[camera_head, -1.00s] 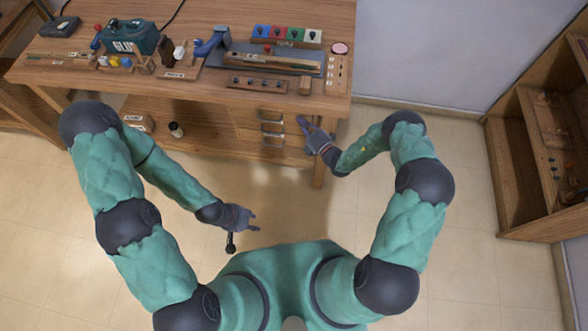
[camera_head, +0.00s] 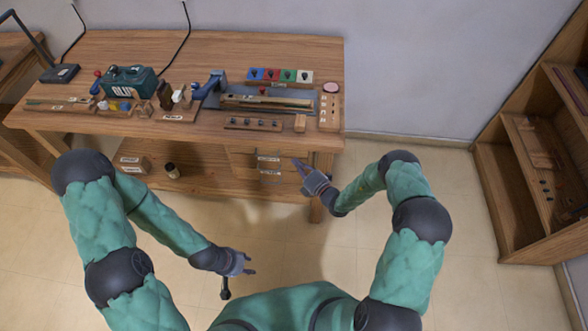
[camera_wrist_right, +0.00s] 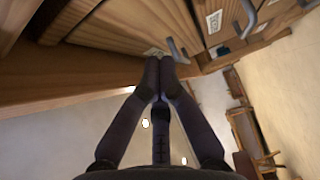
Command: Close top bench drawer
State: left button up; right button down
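The bench drawers are under the right part of the wooden bench top (camera_head: 200,135). The top bench drawer (camera_head: 240,159) has a label and metal handle; how far it stands out is hard to tell. My right gripper (camera_head: 296,162) is just right of the drawers, its fingers pointing toward the bench. In the right wrist view its fingertips (camera_wrist_right: 159,62) meet, with no object seen between them. A metal handle (camera_wrist_right: 177,49) is right beside the tips; contact is unclear. My left gripper (camera_head: 253,264) is low in front of the bench, fingers apart and empty.
The bench's right leg (camera_head: 318,188) stands near my right gripper. A teal toolbox (camera_head: 130,82) and colored blocks (camera_head: 280,75) are on the bench top. A wooden shelf (camera_head: 535,165) stands at the right. The floor between them is clear.

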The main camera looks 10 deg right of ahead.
pick_arm(q)
jog(key=shift+d+p+v, duration=0.25)
jog(key=shift+p+v, duration=0.8)
jog(key=shift+v, duration=0.15)
pick_arm(e)
jog(key=v, duration=1)
jog(key=shift+s+a, duration=0.2)
jog(key=shift+s, duration=0.15)
